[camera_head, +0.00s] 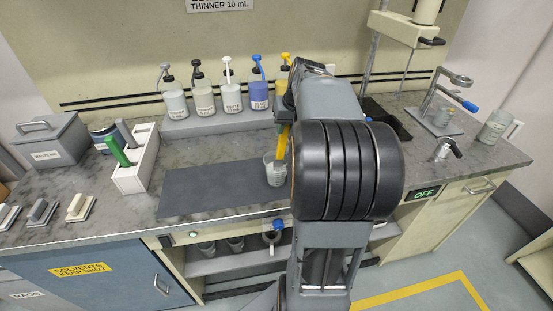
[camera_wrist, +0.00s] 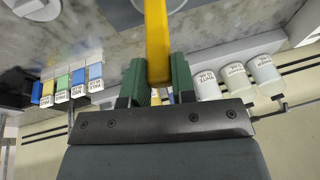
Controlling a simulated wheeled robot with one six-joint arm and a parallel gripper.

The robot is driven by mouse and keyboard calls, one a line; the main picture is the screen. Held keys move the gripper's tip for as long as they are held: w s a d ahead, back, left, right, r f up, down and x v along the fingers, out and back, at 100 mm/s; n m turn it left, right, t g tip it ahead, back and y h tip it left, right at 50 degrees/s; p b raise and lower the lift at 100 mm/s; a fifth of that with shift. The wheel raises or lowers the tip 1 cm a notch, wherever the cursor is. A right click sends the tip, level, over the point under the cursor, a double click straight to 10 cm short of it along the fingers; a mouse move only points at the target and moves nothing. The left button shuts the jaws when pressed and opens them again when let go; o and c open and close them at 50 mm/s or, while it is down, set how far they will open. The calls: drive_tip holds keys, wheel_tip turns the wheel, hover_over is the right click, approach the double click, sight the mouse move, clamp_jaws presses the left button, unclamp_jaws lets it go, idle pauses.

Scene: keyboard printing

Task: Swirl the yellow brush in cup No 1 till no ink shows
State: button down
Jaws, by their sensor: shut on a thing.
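The yellow brush (camera_wrist: 157,40) is held between the green finger pads of my gripper (camera_wrist: 157,80) in the wrist view. In the head view the brush (camera_head: 281,143) hangs steeply down beside my arm, its lower end at the clear cup (camera_head: 273,175). The cup stands upright at the right part of the dark mat (camera_head: 205,190). It has graduation marks; no number is readable. Its right side is partly hidden by my arm. I cannot tell whether the bristles are inside the liquid or whether ink shows. The gripper fingers are hidden in the head view.
Several pump bottles (camera_head: 231,97) stand on a raised ledge behind the mat. A white holder (camera_head: 135,165) with a green-handled tool (camera_head: 115,150) stands left of it. A clamp stand (camera_head: 440,110) and a jar (camera_head: 493,127) are at the right. The mat's left part is clear.

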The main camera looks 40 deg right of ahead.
drive_tip(key=shift+w, duration=0.2)
drive_tip(key=shift+r, duration=0.15)
wheel_tip(320, 180, up, 9)
drive_tip(key=d+p, duration=0.2)
drive_tip(key=p, duration=0.5)
drive_tip(key=shift+p, duration=0.4)
wheel_tip(320, 180, up, 4)
drive_tip(key=p, duration=0.3)
idle(0.8)
